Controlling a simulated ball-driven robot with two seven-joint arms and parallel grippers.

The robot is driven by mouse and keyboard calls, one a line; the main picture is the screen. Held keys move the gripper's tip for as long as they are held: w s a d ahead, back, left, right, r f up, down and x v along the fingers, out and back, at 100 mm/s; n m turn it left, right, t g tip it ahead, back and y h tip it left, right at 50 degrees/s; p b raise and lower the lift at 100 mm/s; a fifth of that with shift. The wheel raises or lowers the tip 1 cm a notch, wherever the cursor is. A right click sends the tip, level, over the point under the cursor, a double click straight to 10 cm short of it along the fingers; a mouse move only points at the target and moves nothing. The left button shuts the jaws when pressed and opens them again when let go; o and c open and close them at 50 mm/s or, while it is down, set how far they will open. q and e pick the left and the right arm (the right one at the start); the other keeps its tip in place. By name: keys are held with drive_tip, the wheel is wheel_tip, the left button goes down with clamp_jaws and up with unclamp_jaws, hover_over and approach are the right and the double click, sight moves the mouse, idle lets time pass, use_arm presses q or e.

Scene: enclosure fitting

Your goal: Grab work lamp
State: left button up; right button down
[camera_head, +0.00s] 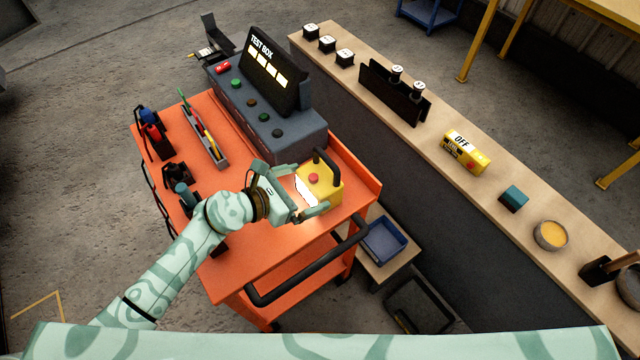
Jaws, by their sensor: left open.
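The work lamp appears to be the yellow box (326,193) with a black handle, a red button on top and a bright white face. It stands upright at the near right end of the orange cart's top. My left gripper (308,189) reaches in from the left. It is open, with one finger on the far side and one on the near side of the lamp's lit face. I cannot tell whether the fingers touch it. The gripper hides part of the lamp's left side. My right gripper is not in view.
The orange cart (285,240) also carries a grey test box (262,112), a rack of screwdrivers (208,140) and dark tools along its left edge. A black handle bar (305,277) runs along its near side. A long wooden bench (412,135) with small items lies to the right.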

sight(320, 181)
use_arm(q)
drive_tip(key=b+x, duration=0.1)
drive_tip(key=x, duration=0.4)
drive_tip(key=shift+w, duration=0.2)
drive_tip(key=c, duration=1.3)
drive_tip(key=shift+r, duration=0.1)
